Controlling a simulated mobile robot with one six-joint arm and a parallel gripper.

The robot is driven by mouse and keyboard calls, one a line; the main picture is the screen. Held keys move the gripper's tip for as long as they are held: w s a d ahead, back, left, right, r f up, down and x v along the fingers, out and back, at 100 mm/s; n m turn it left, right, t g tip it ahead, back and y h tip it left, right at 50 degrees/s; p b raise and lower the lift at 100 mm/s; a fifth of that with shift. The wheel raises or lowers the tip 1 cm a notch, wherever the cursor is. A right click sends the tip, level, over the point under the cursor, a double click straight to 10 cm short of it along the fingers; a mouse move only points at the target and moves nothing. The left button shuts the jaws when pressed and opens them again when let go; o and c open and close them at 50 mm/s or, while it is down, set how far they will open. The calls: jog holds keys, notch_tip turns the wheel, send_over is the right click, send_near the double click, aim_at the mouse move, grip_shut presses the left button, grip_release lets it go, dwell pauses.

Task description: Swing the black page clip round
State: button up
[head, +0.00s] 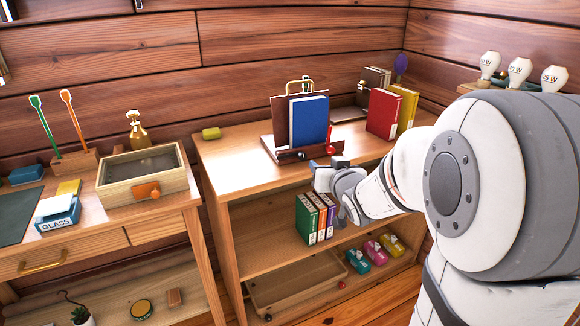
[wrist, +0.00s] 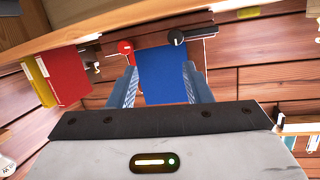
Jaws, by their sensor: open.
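The black page clip (wrist: 177,38) shows in the wrist view as a dark round knob with an arm reaching right, roughly along the ledge. In the head view it is a small dark spot (head: 301,155) on the ledge of the wooden book stand (head: 271,150). A red clip (head: 331,139) stands upright at the stand's right; it also shows in the wrist view (wrist: 125,47). A blue book (head: 309,121) leans on the stand. My gripper (head: 326,166) is open and empty, just in front of the stand. Its fingers (wrist: 160,90) frame the blue book in the wrist view.
Red (head: 384,113) and yellow books (head: 407,105) stand right of the stand. Below the top, a shelf holds several binders (head: 311,217) close to my gripper. A yellow-green block (head: 211,133) lies at the top's left, with clear surface around it.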

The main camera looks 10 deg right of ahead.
aim_at(304, 158)
jog(key=w+a+f+y+b, duration=0.1)
jog(key=w, duration=0.2)
jog(key=w+a+f+t+y+b, duration=0.1)
jog(key=w, duration=0.2)
jog(key=w+a+f+t+b, duration=0.1)
jog(key=w+b, duration=0.1)
jog(key=w, duration=0.1)
jog(key=shift+w+a+n+y, duration=0.2)
jog(key=shift+w+n+y, duration=0.1)
jog(key=shift+n+y, duration=0.1)
jog(key=shift+c, duration=0.4)
grip_shut()
